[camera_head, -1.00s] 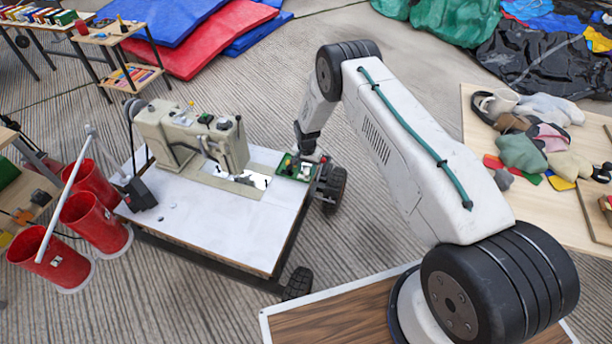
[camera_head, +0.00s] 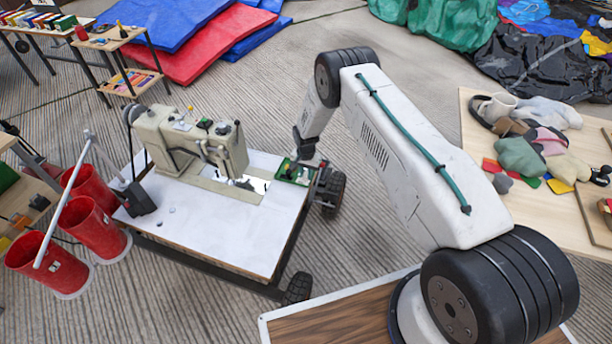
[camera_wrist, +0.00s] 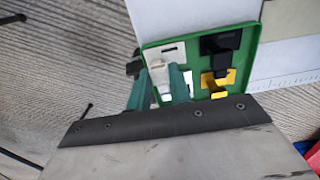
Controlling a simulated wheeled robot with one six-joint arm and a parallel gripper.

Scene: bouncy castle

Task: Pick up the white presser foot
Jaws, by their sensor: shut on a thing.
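A green tray (camera_wrist: 240,88) lies at the table's edge, with presser feet in its compartments. The white presser foot (camera_wrist: 160,75) stands upright between my gripper's (camera_wrist: 160,88) green fingers in the wrist view, at the left compartments of the tray. The fingers are shut on it; its lower part is partly hidden by them. I cannot tell whether it still touches the tray. In the head view the tray (camera_head: 294,173) is at the table's right corner, and my wrist partly hides it.
A black foot (camera_wrist: 222,42) and a yellow foot (camera_wrist: 216,86) sit in the tray's right compartments. A beige sewing machine (camera_head: 195,145) stands on the white table (camera_head: 220,215) left of the tray. Red buckets (camera_head: 90,225) stand left of the table.

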